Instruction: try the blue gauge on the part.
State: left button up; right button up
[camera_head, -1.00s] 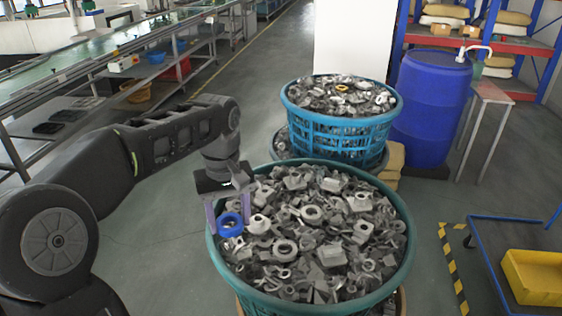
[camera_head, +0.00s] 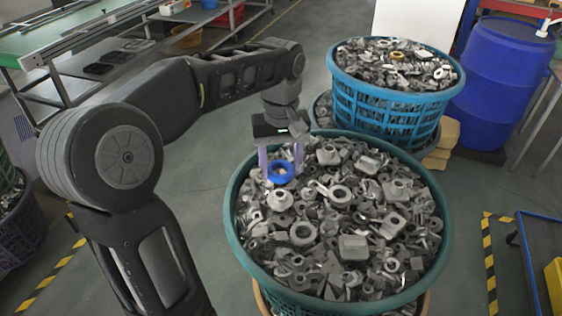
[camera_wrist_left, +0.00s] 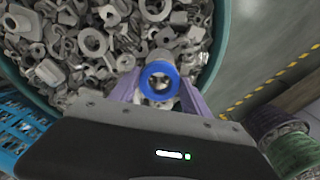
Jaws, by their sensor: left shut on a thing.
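The blue gauge (camera_head: 281,179) is a ring held between the lilac fingers of my left gripper (camera_head: 281,168), over the left back part of the parts heap in the teal basket (camera_head: 238,232). My left gripper is shut on it. In the left wrist view the blue gauge (camera_wrist_left: 158,69) sits between the fingertips, with grey metal showing behind and through its opening. I cannot tell whether the ring is around a part or only in front of one. My right gripper is not in view.
Grey metal parts (camera_head: 353,247) fill the teal basket. A second blue basket (camera_head: 385,108) of parts stands behind it, beside a blue drum (camera_head: 500,85). A conveyor bench (camera_head: 80,40) is at back left.

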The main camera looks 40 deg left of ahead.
aim_at(281, 191)
pick_arm(q)
notch_tip(281, 191, down, 6)
jog(key=b, duration=0.3)
jog(key=shift+r+b, duration=0.1)
jog(key=shift+b, duration=0.25)
jog(key=shift+s+f+b, duration=0.1)
jog(key=shift+f+b, duration=0.8)
jog(key=shift+f, duration=0.4)
dwell(2.2)
jog(key=shift+r, duration=0.1)
jog(key=shift+r+p, duration=2.05)
jog(key=shift+r, duration=0.4)
jog(key=shift+r, duration=0.1)
